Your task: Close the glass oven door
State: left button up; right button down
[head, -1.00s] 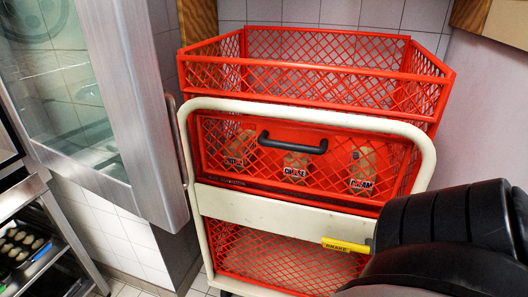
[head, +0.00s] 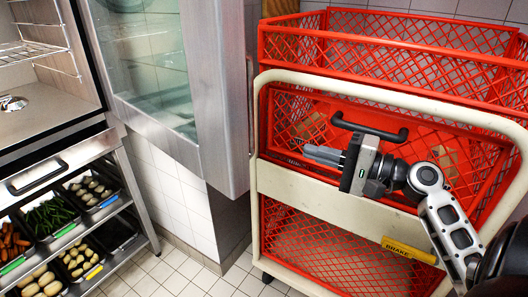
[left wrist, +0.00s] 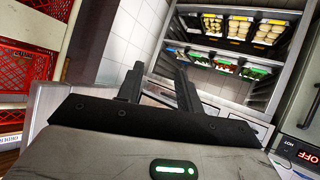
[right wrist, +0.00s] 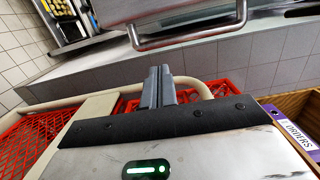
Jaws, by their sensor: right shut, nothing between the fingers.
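The glass oven door (head: 150,75) stands open, with a wide steel frame (head: 215,100). The oven cavity (head: 35,85) is visible to its left. The door's bar handle (head: 250,105) is on the right edge of the frame. It appears to be the bar (right wrist: 190,38) seen ahead in the right wrist view. My right gripper (head: 308,152) is shut and empty, to the right of the door and apart from the handle, in front of the trolley. Its fingers (right wrist: 158,70) are together. My left gripper (left wrist: 158,68) is open and empty; it is outside the head view.
A cream-framed trolley (head: 320,195) with red mesh crates (head: 400,50) stands close on the right of the door. A rack of food trays (head: 65,230) is under the oven. Tiled floor (head: 190,275) is clear between them. A wooden crate (right wrist: 300,103) is at right in the right wrist view.

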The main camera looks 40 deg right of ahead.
jog(key=p, duration=0.2)
send_near(253, 135)
jog(key=x, duration=0.4)
jog(key=shift+w+f, duration=0.1)
jog(key=shift+w, duration=0.15)
pick_arm(q)
jog(key=shift+w+a+r+p, duration=0.1)
jog(key=shift+a+r+p, duration=0.05)
jog(key=shift+r+p, duration=0.3)
pick_arm(e)
jog(key=shift+s+a+f, duration=0.1)
jog(key=shift+s+a, duration=0.15)
jog(key=shift+a, duration=0.8)
jog(key=shift+s+a+f, duration=0.1)
jog(key=shift+s+a, duration=0.15)
jog(key=shift+a, duration=0.75)
pick_arm(q)
jog(key=shift+r, duration=0.1)
